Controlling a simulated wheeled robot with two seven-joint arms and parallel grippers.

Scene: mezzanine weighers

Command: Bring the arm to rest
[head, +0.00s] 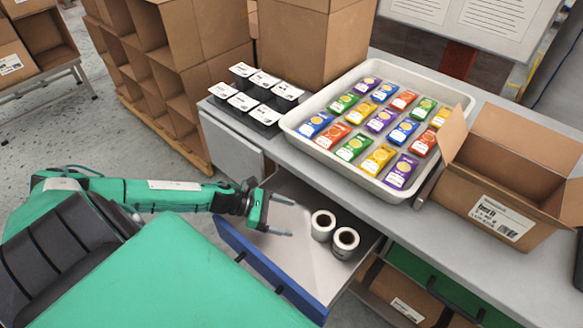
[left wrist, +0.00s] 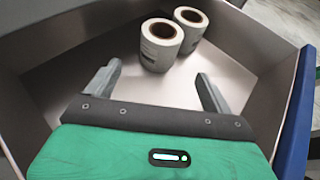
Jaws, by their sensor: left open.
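My left gripper (head: 283,216) is open and empty, with its two fingers apart. In the head view it is over the open drawer, to the left of two white label rolls. In the left wrist view the gripper (left wrist: 158,87) points at the drawer's inside, and nothing is between its fingers. The green left arm (head: 165,195) reaches in from the left. My right gripper is in neither view.
The blue-fronted drawer (head: 268,268) stands open with two rolls (head: 322,225) (head: 345,242) inside. On the bench are a white tray (head: 290,126) of coloured packets, an open carton (head: 500,219) and several black-and-white packs (head: 243,102). Stacked cartons (head: 165,60) stand behind.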

